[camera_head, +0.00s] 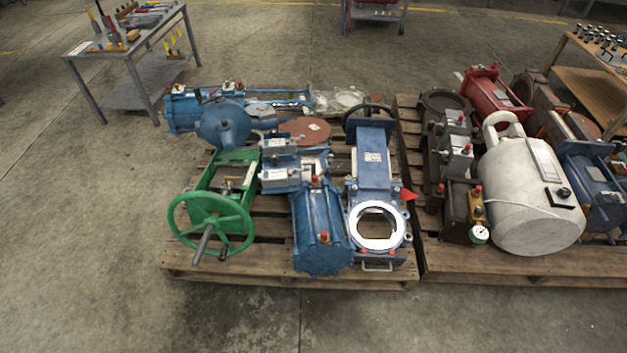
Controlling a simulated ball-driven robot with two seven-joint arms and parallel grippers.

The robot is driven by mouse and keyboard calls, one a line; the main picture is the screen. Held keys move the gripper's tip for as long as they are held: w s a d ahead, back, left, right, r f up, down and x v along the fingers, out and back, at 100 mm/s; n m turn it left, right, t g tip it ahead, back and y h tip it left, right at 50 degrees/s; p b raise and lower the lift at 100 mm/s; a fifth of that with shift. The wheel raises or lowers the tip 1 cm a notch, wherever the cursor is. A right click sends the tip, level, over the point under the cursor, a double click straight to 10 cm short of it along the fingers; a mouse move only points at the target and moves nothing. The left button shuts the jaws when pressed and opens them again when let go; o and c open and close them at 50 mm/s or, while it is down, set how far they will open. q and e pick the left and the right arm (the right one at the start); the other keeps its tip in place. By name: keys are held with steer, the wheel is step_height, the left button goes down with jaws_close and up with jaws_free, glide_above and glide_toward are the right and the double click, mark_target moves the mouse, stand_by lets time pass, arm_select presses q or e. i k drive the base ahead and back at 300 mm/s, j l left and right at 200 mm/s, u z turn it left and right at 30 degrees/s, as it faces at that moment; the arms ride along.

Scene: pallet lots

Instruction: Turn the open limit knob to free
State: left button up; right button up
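I cannot tell which part is the open limit knob; any label on it is too small to read. A white tank-like body (527,215) on the right pallet carries a dark plate with a small round black piece (564,193). Grey boxes with red caps stand on both pallets, one group on the left pallet (283,173) and one on the right pallet (455,150). A small round gauge (479,234) sits low beside the white body. Neither of my grippers is in view.
The left pallet (232,270) holds a green handwheel valve (210,214), a blue cylinder (319,228) and a blue gate valve (374,168). The right pallet (540,268) stands close beside it. A tool table (122,50) is at upper left. The front floor is clear.

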mark_target(274, 157)
steer(key=i+j+z, duration=0.2)
steer(key=i, duration=0.25)
steer(key=i+j+z, duration=0.2)
steer(key=i, duration=0.25)
steer(key=i+j+z, duration=0.2)
steer(key=i+j, duration=0.15)
steer(key=i, duration=0.05)
